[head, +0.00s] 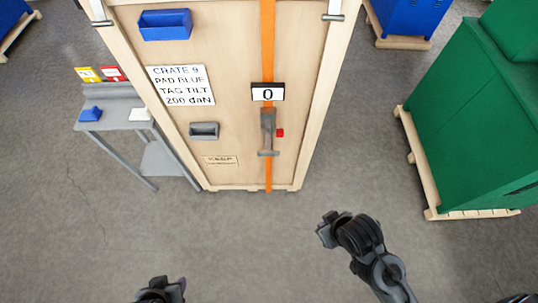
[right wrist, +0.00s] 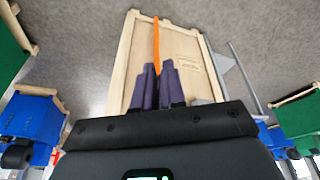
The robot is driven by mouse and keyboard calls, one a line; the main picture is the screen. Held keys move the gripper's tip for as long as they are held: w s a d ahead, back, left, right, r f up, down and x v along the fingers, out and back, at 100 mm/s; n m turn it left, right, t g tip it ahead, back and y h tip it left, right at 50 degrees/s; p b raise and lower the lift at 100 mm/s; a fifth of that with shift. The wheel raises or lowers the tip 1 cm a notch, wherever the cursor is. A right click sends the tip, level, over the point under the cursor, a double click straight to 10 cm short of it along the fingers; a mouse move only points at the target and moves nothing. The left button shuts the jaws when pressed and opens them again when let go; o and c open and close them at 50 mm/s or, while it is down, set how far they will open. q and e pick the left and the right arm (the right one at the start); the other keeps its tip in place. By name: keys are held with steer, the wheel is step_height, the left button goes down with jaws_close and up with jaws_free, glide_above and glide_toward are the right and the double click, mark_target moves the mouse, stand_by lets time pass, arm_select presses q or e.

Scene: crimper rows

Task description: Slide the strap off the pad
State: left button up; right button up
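The orange strap (head: 268,50) runs vertically down the front of the wooden crate (head: 225,60). It passes behind a display reading 0 (head: 268,92) and a grey tool (head: 267,125) with a red part beside it. A small blue block, possibly a pad (head: 90,114), lies on the side table. My right gripper (head: 326,228) is in front of the crate, low and right, apart from the strap. In the right wrist view its purple fingers (right wrist: 157,85) point toward the crate, close together with nothing seen between them. My left gripper (head: 172,288) is at the bottom edge, partly cut off.
The crate carries a blue bin (head: 165,24), a grey bin (head: 204,131) and a sign (head: 181,86) reading crate 9, pad blue, tag tilt, 200 daN. A grey side table (head: 120,121) stands left. A green crate (head: 470,110) stands right. The floor in front is clear.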

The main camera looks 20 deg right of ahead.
steer(key=shift+o, duration=1.1)
steer(key=shift+w+r, duration=0.1)
steer(key=shift+w, duration=0.15)
steer(key=shift+o, duration=1.2)
steer(key=w+t, duration=0.1)
steer(key=w, duration=0.1)
steer(key=w+f+m+t, duration=0.1)
steer(key=w+t, duration=0.1)
steer(key=shift+w+f, duration=0.15)
steer(key=shift+w, duration=0.05)
steer(key=w+f+m+t+h+b, duration=0.3)
steer(key=w+f+t+b, duration=0.7)
steer(key=w+f+b, duration=1.6)
steer(key=shift+t, duration=0.6)
steer(key=w+b, duration=0.4)
steer(key=w, duration=0.1)
steer(key=w+f+b, duration=0.1)
steer(key=w+b, duration=0.8)
steer(key=w, duration=0.1)
steer(key=shift+a+f+b, duration=0.15)
steer(key=shift+b, duration=0.15)
jaws_close()
